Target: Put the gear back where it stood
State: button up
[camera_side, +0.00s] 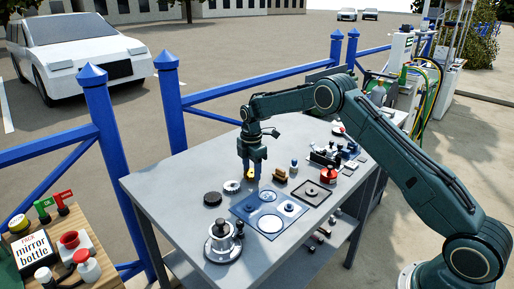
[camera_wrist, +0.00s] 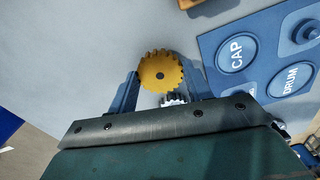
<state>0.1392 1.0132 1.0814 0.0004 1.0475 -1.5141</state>
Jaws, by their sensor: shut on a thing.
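A yellow toothed gear (camera_wrist: 160,71) is held between the two fingers of my gripper (camera_wrist: 160,80), seen in the wrist view. In the side view my gripper (camera_side: 252,170) points down above the grey table, and the gear shows as a small yellow patch (camera_side: 251,175) at its fingertips. A blue board (camera_side: 246,208) lies on the table just in front of the gripper, with round marked places. In the wrist view the board (camera_wrist: 262,75) shows places lettered CAP and DRUM; another label is partly hidden by my gripper.
A pale toothed part (camera_side: 232,187) and a black disc (camera_side: 212,199) lie left of the gripper. A metal winch-like drum (camera_side: 222,242) stands at the front. A brass block (camera_side: 281,175), dark tray (camera_side: 304,196) and red-topped part (camera_side: 328,175) are to the right.

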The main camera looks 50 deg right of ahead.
aim_at(252, 173)
jog(key=shift+f, duration=0.55)
jog(key=shift+f, duration=0.15)
jog(key=o, duration=1.1)
jog(key=shift+r, duration=6.2)
jog(key=shift+r, duration=0.1)
